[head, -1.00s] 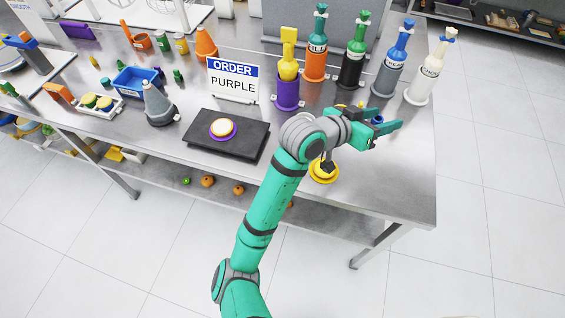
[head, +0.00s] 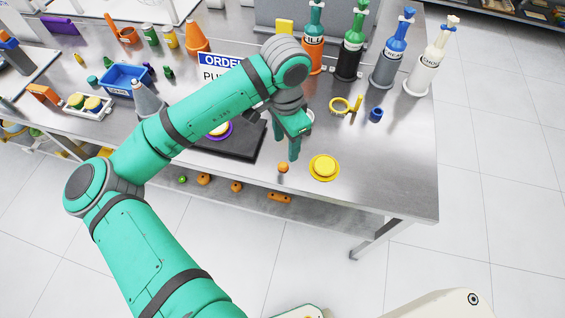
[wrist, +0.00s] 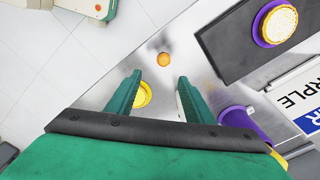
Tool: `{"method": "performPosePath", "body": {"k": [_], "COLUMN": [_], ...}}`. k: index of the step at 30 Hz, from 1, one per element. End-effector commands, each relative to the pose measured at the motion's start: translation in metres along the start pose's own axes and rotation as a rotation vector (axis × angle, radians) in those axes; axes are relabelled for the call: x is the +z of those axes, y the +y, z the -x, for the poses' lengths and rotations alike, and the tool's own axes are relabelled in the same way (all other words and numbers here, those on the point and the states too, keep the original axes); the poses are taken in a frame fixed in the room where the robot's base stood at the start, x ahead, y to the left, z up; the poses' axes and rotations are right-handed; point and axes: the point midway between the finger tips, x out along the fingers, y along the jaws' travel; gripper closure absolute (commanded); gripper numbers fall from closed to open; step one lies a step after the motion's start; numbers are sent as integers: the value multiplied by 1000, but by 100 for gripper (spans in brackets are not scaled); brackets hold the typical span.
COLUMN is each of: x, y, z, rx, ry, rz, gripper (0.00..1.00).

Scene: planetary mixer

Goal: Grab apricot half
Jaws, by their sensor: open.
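A small round orange piece, which looks like the apricot half (head: 283,168), lies on the steel table near its front edge. It also shows in the wrist view (wrist: 164,59), just beyond my fingertips and roughly in line with the gap between them. My gripper (head: 288,150) points down above the table, a little behind the apricot half in the head view. In the wrist view my gripper (wrist: 160,78) has its fingers apart with nothing held between them.
A yellow dish (head: 324,168) stands right of the apricot half. A dark scale (head: 240,147) with a purple-rimmed dish (wrist: 277,25) is to the left. A yellow ring-shaped tool (head: 342,104), a blue cup (head: 376,115) and several bottles stand behind. The table's right front is clear.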

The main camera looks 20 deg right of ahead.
Motion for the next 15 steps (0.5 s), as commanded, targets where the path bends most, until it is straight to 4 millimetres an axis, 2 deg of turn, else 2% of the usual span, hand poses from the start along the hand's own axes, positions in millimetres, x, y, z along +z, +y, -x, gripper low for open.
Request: {"method": "performPosePath", "body": {"k": [3,10,15], "x": [7,7,7], "y": [-2,-2,-3], "z": [-8,-42,-54], "rx": [-1,0,-2], "ry": [-21,-20,-18], "rz": [5,4,4], "gripper": [52,52,52]}}
